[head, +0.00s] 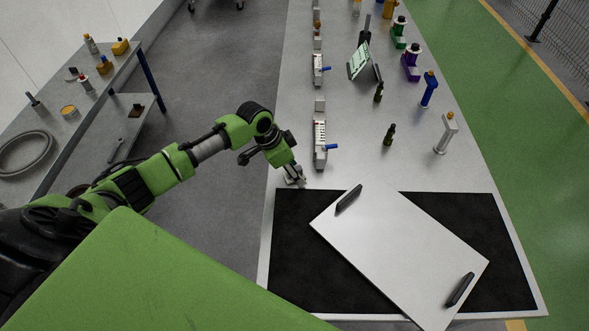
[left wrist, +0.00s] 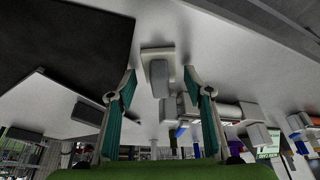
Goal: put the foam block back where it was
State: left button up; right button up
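My left gripper (head: 294,181) is low at the near left part of the long table, by the corner of the black mat (head: 290,235). In the left wrist view its two teal-padded fingers (left wrist: 159,98) stand apart. A grey block (left wrist: 160,78) on a pale base shows between them in the picture, with no visible contact. I cannot tell for sure which thing is the foam block. A pale vise-like fixture (head: 320,155) with a blue handle stands just beyond the gripper. My right gripper is not in view.
A white panel (head: 395,250) with two black handles lies askew over the mat. Dark bottles (head: 389,134), a tilted tablet (head: 359,62) and coloured stands (head: 429,90) are farther back. A side bench (head: 50,125) holds tools and a hose coil. The table's middle has free room.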

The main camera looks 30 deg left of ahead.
pick_arm(q)
jog(key=shift+r, duration=0.25)
jog(key=shift+a+r, duration=0.2)
jog(key=shift+r, duration=0.15)
jog(key=b+v, duration=0.2)
jog(key=v, duration=0.9)
jog(key=shift+s, duration=0.2)
